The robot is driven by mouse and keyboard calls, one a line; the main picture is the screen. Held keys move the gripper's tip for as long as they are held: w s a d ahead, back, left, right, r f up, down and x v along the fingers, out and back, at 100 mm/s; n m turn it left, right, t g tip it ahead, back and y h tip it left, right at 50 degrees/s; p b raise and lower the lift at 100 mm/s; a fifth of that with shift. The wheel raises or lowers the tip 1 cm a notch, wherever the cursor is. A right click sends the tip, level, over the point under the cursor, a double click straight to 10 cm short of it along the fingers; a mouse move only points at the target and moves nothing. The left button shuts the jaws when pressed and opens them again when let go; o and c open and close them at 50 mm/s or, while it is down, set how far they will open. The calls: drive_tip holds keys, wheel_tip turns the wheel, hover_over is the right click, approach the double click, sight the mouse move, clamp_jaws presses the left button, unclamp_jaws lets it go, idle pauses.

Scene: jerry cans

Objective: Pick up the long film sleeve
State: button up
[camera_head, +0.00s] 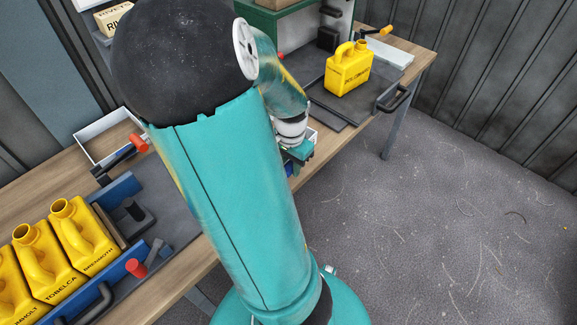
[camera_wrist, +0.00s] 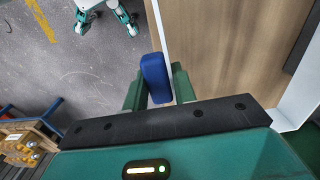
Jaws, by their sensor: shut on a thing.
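A dark blue piece with rounded ends, which appears to be the long film sleeve (camera_wrist: 155,80), stands between the two green fingers of my gripper (camera_wrist: 156,88) in the wrist view. The fingers are shut on it. Its lower end is hidden behind the gripper body. In the head view my gripper (camera_head: 298,153) is over the front edge of the workbench, right of my large teal arm link. Only a small bit of blue shows beneath it there, and my arm hides much of the bench.
Several yellow jerry cans (camera_head: 84,238) stand in a blue-sided holder at the lower left. Another yellow jerry can (camera_head: 348,69) stands on a dark mat at the back right. A white tray (camera_head: 103,135) lies left of my arm. The grey floor (camera_head: 440,220) at right is clear.

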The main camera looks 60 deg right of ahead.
drive_tip(key=shift+s+a+r, duration=0.35)
drive_tip(key=shift+a+r, duration=0.05)
drive_tip(key=shift+r, duration=0.2)
drive_tip(key=shift+s+a+r, duration=0.3)
drive_tip(key=shift+a+r, duration=0.05)
drive_tip(key=shift+r, duration=0.3)
drive_tip(key=shift+s+a+r, duration=0.35)
drive_tip(key=shift+a+r, duration=0.05)
drive_tip(key=shift+r, duration=0.2)
drive_tip(key=s+a+r, duration=0.4)
drive_tip(key=s+a, duration=0.2)
drive_tip(key=shift+s+a, duration=0.15)
drive_tip(key=shift+a, duration=0.05)
